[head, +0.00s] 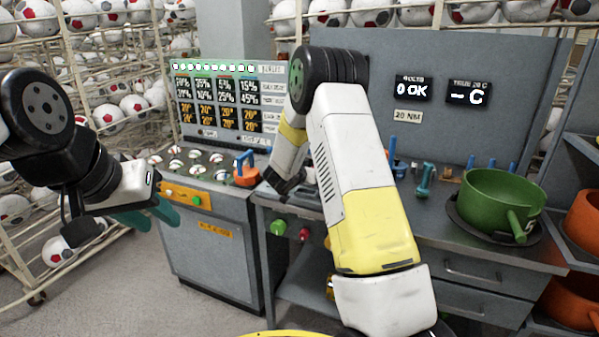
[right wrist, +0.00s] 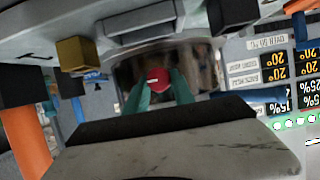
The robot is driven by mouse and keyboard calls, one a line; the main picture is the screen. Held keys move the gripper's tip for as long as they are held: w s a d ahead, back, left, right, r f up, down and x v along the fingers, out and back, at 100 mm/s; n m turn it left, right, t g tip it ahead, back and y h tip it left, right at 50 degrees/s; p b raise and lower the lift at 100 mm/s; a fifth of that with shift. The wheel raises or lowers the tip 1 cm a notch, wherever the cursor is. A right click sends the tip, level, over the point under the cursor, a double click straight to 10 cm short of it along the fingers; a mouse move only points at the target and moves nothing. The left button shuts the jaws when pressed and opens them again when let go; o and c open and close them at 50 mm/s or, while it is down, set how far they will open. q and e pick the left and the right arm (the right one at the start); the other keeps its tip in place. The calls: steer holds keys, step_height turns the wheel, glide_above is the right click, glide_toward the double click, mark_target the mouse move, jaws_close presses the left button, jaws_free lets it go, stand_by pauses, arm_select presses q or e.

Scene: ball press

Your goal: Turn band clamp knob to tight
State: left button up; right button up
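My left gripper (head: 148,214) hangs at the left of the head view with its teal fingers apart and nothing between them. My right arm crosses the middle of the head view, and its gripper's fingertips are hidden there. In the right wrist view my right gripper (right wrist: 158,86) has its teal fingers on either side of a small red knob-like part (right wrist: 158,78). I cannot tell whether the fingers touch it, or whether it is the band clamp knob. A blurred dark brown rounded shape lies behind it.
An orange part with a blue handle (head: 245,171) sits on the grey cabinet beside the display panel (head: 220,104). A green pan (head: 497,202) stands at the bench's right. Green (head: 278,227) and red (head: 304,234) buttons sit below the bench edge. Ball racks stand behind.

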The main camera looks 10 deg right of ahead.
jaws_close()
steer(key=shift+s+d+m+t+y, duration=0.15)
steer(key=shift+m+t+y, duration=0.4)
steer(key=shift+m, duration=0.55)
steer(key=m, duration=0.1)
steer(key=m+t+y, duration=0.1)
steer(key=m, duration=0.1)
steer(key=shift+d+f+t+y, duration=0.15)
steer(key=shift+t+y, duration=0.1)
steer(key=m, duration=0.1)
steer(key=m+t, duration=0.1)
steer(key=m, duration=0.1)
steer(key=m+t+y, duration=0.1)
steer(key=shift+s+d+f, duration=0.1)
steer(key=shift+d+f, duration=0.05)
steer(key=shift+f, duration=0.1)
steer(key=shift+f+m+t, duration=0.1)
steer(key=shift+m+t, duration=0.8)
steer(key=shift+m, duration=1.2)
